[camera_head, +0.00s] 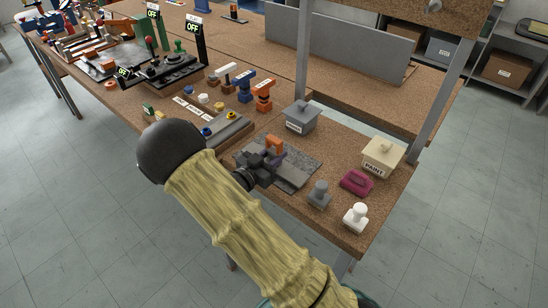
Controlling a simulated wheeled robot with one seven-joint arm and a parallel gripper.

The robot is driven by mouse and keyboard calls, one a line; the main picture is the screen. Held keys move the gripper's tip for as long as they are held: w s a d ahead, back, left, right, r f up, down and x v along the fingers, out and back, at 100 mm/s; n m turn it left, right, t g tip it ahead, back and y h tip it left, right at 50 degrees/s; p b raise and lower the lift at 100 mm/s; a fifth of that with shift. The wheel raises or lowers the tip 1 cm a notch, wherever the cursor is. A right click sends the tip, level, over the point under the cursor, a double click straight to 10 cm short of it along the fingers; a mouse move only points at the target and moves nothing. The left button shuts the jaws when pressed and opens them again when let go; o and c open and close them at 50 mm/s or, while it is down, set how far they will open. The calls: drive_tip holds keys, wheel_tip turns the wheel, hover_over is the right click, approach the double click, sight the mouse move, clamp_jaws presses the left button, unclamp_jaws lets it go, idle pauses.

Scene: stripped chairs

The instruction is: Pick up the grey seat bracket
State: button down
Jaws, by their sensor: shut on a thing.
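My gripper (264,162) is low over a dark grey mat (301,173) on the near right part of the bench. It is shut on a small dark grey piece, taken as the grey seat bracket, which is mostly hidden by the jaws. Its outline is hard to tell from the dark gripper. An orange piece (275,145) shows right at the jaws, on their far side; I cannot tell whether it touches them. I cannot tell whether the held piece is clear of the mat.
Right of the mat stand a grey knobbed piece (319,194), a white one (355,217), a magenta block (356,182) and a PAINT box (382,156). A lidded grey box (301,116) stands behind, near a metal post (303,55). A grey tray (226,134) lies left.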

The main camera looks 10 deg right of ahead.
wheel_tip(320, 180, up, 9)
drive_tip(key=shift+r, duration=0.15)
drive_tip(key=shift+w, duration=0.1)
idle(1.4)
